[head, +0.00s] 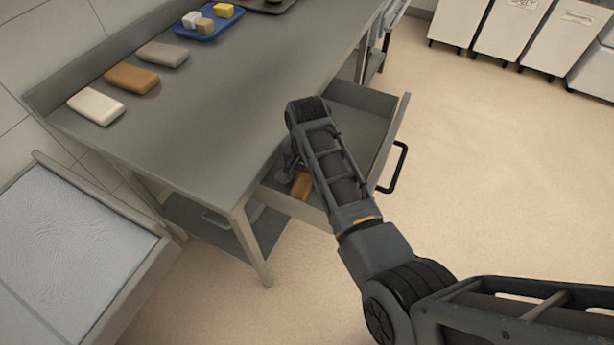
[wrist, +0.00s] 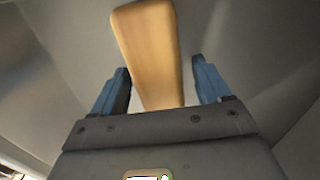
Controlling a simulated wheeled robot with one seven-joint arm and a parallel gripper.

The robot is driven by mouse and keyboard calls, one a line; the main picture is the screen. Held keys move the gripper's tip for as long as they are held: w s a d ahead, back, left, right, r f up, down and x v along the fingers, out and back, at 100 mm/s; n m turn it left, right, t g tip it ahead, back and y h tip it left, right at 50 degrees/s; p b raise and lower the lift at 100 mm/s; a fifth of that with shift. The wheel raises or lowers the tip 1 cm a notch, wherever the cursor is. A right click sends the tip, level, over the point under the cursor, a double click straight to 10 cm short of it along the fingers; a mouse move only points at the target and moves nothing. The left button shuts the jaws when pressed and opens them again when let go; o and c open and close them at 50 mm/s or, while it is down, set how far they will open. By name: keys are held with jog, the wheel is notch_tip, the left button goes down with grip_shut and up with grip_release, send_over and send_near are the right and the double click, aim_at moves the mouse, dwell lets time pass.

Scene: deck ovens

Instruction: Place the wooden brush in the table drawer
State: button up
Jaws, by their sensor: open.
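The table drawer (head: 372,105) is pulled open from under the grey metal table. The wooden brush (head: 302,186) lies inside it, near the drawer's near-left end, partly hidden by my arm. In the wrist view the brush (wrist: 150,50) is a tan wooden block lying on the grey drawer bottom. My gripper (wrist: 160,88) is open, its two blue-padded fingers on either side of the brush's near end, with gaps to both sides. In the head view my gripper (head: 288,168) is largely hidden behind my arm, low inside the drawer.
On the table (head: 215,115) lie a white block (head: 96,106), a brown block (head: 132,78), a grey block (head: 162,54) and a blue tray (head: 208,26) with small blocks. The drawer's black handle (head: 396,168) juts out over clear floor. White bins stand at the back right.

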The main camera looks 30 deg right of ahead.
jog(key=shift+b, duration=0.5)
jog(key=r, duration=0.8)
jog(key=shift+d, duration=0.25)
jog(key=shift+d, duration=0.1)
